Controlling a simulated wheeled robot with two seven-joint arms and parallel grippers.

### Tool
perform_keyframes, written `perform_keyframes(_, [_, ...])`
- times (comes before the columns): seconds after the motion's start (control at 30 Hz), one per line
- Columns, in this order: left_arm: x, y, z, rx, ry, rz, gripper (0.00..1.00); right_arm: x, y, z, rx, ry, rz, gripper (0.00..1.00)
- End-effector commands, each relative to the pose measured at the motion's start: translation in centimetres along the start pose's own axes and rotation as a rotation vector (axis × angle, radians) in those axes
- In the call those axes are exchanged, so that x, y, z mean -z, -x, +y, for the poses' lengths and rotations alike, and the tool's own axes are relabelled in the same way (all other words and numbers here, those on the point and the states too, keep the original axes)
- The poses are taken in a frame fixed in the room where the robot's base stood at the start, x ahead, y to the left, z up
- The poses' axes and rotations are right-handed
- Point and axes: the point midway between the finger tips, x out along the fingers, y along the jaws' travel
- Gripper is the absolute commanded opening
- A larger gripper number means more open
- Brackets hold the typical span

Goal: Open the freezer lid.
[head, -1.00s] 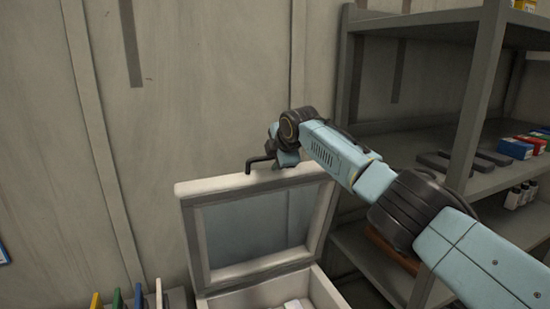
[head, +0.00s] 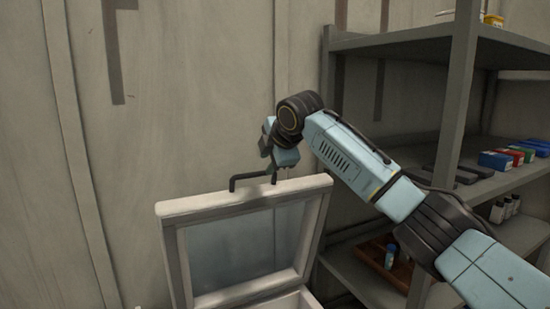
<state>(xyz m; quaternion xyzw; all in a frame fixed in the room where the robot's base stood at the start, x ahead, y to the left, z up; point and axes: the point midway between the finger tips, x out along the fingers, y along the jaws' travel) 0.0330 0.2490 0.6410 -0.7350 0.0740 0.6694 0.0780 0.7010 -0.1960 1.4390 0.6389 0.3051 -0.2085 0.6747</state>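The freezer lid (head: 215,203) is a pale frame with a glass-like panel, and it stands raised, close to upright, at the lower middle. A dark bar handle (head: 247,180) sticks up at its top edge. The freezer body (head: 285,301) shows only as a strip at the bottom edge. My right gripper (head: 273,172) is at the right end of the handle, at the lid's top edge. Its fingers are small and partly hidden, so I cannot tell whether they are closed on the handle. My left gripper is not in view.
A grey metal shelf unit (head: 455,110) stands on the right, behind my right arm. It holds small coloured boxes (head: 496,160), dark bars (head: 453,176) and small bottles (head: 497,212). A plain wall (head: 190,90) is behind the lid.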

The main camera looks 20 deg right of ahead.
Motion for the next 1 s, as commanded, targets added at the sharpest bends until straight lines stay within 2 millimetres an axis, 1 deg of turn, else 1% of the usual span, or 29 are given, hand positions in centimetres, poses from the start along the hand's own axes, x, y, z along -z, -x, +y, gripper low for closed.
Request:
perform_keyframes(0.03, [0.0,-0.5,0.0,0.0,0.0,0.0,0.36,0.0,0.9,0.0,-0.005,0.002,0.0,0.32])
perform_keyframes(0.13, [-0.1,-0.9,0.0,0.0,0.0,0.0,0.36,0.0,2.5,-0.1,-0.003,0.001,0.001,0.32])
perform_keyframes(0.3, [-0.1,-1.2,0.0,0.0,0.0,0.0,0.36,0.0,4.0,-0.1,0.0,0.0,0.0,0.32])
perform_keyframes(0.4, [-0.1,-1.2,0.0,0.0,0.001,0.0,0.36,0.0,4.4,0.0,0.0,0.0,0.0,0.32])
perform_keyframes(0.63, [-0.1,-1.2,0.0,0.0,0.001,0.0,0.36,0.0,4.4,0.0,0.0,0.0,0.0,0.32])
perform_keyframes(0.73, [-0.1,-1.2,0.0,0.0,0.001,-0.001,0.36,0.2,4.0,-0.5,0.006,-0.003,0.003,0.32])
perform_keyframes(0.77, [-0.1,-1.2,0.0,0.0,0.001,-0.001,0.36,0.4,3.6,-0.9,0.012,-0.007,0.006,0.32])
perform_keyframes(0.87, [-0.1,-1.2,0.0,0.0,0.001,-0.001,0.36,1.6,1.5,-3.5,0.04,-0.032,0.022,0.32])
perform_keyframes(0.97, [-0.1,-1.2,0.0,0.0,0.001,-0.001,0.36,3.3,-1.4,-7.8,0.082,-0.083,0.046,0.32])
perform_keyframes(1.0, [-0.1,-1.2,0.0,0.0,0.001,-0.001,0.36,4.1,-2.5,-9.8,0.1,-0.112,0.056,0.32])
